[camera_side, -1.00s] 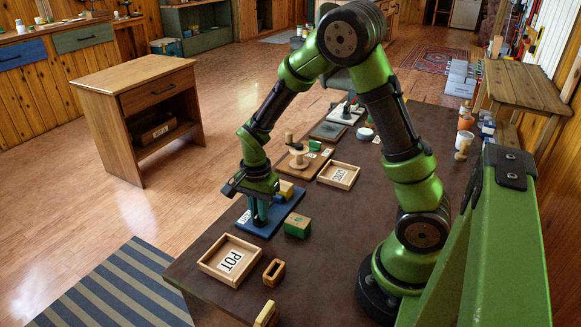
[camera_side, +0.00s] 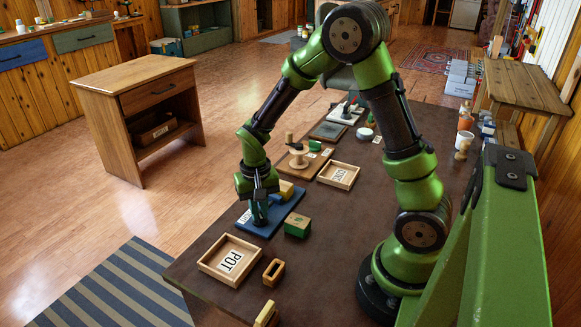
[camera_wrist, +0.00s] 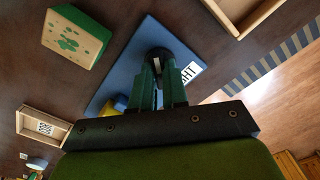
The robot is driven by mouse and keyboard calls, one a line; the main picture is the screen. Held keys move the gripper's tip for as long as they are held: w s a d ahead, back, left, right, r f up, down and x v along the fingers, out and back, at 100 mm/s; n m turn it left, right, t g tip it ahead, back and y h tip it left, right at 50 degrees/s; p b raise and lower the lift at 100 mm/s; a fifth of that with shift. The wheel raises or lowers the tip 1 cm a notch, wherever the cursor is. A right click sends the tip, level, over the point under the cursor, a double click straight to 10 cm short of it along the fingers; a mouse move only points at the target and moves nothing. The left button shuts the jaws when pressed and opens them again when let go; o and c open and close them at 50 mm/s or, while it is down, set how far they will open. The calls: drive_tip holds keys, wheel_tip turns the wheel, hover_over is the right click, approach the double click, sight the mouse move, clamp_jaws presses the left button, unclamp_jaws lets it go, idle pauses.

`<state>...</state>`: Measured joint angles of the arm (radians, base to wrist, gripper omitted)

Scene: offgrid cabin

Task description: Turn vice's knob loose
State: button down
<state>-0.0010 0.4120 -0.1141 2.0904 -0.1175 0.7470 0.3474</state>
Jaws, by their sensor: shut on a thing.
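The blue board (camera_side: 268,231) of the vice lies on the dark table, and it also shows in the wrist view (camera_wrist: 131,48). A yellow part (camera_side: 286,190) sits on the board beside my gripper, partly hidden behind the fingers in the wrist view (camera_wrist: 120,103). A dark round knob (camera_wrist: 158,52) shows at my fingertips. My gripper (camera_side: 259,219) points straight down over the board, and its green fingers (camera_wrist: 159,72) are shut on the knob. Most of the knob and the vice body are hidden by the hand. A white label on the board ends in "GHT".
A tray marked POT (camera_side: 205,268) and a small wooden box (camera_side: 274,272) lie nearer the front. Another tray (camera_side: 322,180) and a board with a wooden spool (camera_side: 299,158) are farther back.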

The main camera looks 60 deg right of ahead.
drive_tip(key=n, duration=0.4)
drive_tip(key=shift+n, duration=1.9)
drive_tip(key=c, duration=1.1)
unclamp_jaws()
drive_tip(key=shift+c, duration=0.2)
drive_tip(key=shift+r, duration=0.1)
wheel_tip(320, 180, up, 17)
